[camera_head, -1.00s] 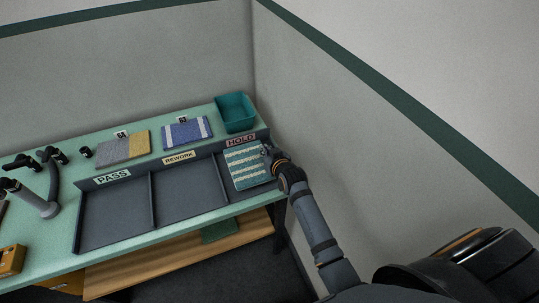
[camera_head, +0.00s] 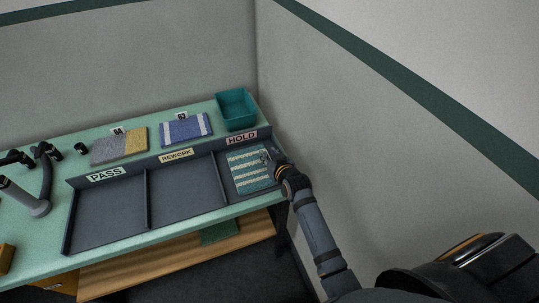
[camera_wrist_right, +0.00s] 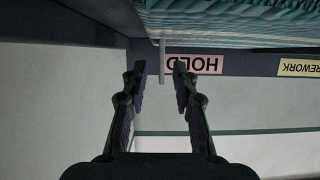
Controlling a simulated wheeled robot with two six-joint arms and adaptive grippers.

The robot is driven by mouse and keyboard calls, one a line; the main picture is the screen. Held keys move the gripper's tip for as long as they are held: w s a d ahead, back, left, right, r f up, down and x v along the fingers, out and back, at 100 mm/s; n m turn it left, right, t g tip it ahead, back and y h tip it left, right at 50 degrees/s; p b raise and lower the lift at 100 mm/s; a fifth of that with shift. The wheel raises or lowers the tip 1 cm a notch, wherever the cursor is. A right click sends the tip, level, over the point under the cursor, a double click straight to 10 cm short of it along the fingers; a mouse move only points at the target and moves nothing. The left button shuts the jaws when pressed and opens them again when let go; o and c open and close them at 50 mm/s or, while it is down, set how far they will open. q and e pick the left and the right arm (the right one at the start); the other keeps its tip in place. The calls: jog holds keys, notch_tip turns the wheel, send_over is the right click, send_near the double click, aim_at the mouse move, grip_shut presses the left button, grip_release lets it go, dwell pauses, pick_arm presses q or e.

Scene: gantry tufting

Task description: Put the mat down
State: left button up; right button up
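The teal mat with pale stripes (camera_head: 250,172) lies in the tray's HOLD compartment, at the right end of the bench. My right gripper (camera_head: 266,157) is at the mat's right side in the head view, partly covering it. In the right wrist view the right gripper (camera_wrist_right: 161,75) has its fingers apart, with a thin pale tab (camera_wrist_right: 162,62) between them and a gap on both sides. The mat's ribbed edge (camera_wrist_right: 230,25) fills the top of that view. The HOLD label (camera_head: 241,138) stands behind the mat.
The PASS compartment (camera_head: 108,212) and REWORK compartment (camera_head: 187,193) are empty. A teal bin (camera_head: 237,110), a blue-white mat (camera_head: 185,130) and a grey-yellow mat (camera_head: 118,146) are behind the tray. The wall (camera_head: 330,130) is close on the right. A grey stand (camera_head: 38,207) is at left.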

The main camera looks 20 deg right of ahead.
jog(key=b+v, duration=0.1)
jog(key=v, duration=1.1)
jog(key=shift+s, duration=0.1)
